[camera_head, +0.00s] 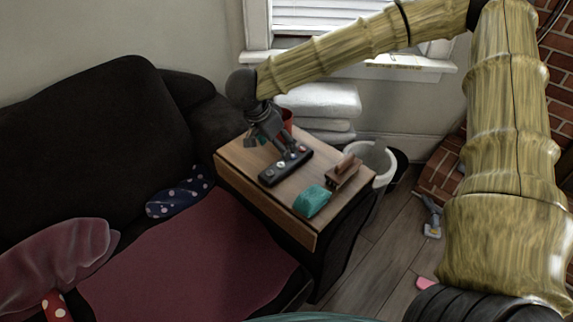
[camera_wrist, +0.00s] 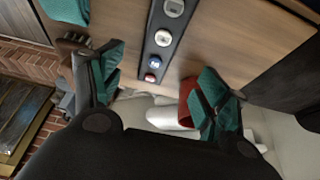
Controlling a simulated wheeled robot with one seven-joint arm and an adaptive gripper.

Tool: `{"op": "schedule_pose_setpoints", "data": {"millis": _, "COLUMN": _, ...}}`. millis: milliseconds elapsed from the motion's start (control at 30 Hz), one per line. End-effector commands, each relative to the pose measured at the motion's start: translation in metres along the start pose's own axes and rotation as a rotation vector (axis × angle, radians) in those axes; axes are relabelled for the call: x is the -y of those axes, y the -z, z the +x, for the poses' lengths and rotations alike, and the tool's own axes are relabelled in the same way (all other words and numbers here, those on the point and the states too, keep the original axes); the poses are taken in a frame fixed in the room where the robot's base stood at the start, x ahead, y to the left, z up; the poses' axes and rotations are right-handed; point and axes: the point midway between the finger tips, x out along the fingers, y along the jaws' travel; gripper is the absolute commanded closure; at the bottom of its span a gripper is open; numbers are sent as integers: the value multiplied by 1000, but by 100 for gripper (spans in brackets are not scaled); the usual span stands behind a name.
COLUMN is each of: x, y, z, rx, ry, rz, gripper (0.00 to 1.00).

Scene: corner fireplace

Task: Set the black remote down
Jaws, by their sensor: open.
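The black remote (camera_head: 286,166) lies flat on the wooden top of a small side table (camera_head: 236,158). In the wrist view the remote (camera_wrist: 174,30) runs along the wood, with pale round buttons and a blue and a red one. My gripper (camera_head: 273,146) is at the far end of the remote, low over the table. In the wrist view its green-padded fingers (camera_wrist: 158,90) are spread apart on either side of the remote's end, with gaps between them and it. Nothing is held. Whether a fingertip touches the table I cannot tell.
A teal object (camera_head: 312,201) and a brown wooden object (camera_head: 343,171) stand on the table's right part. A red container (camera_head: 288,119) is behind my gripper, close to one finger. A dark sofa (camera_head: 90,120) is left; a white bin (camera_head: 380,163) is right.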

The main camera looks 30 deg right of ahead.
Motion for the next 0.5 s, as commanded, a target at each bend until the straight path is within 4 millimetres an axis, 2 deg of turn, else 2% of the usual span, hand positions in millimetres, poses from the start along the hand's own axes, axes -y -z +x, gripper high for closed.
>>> {"op": "schedule_pose_setpoints", "data": {"millis": 200, "x": 1, "y": -2, "z": 32, "rx": 2, "ry": 0, "rz": -3, "gripper": 25}}
{"op": "schedule_pose_setpoints", "data": {"millis": 500, "x": -2, "y": -2, "z": 51, "rx": 1, "ry": -1, "rz": -2, "gripper": 25}}
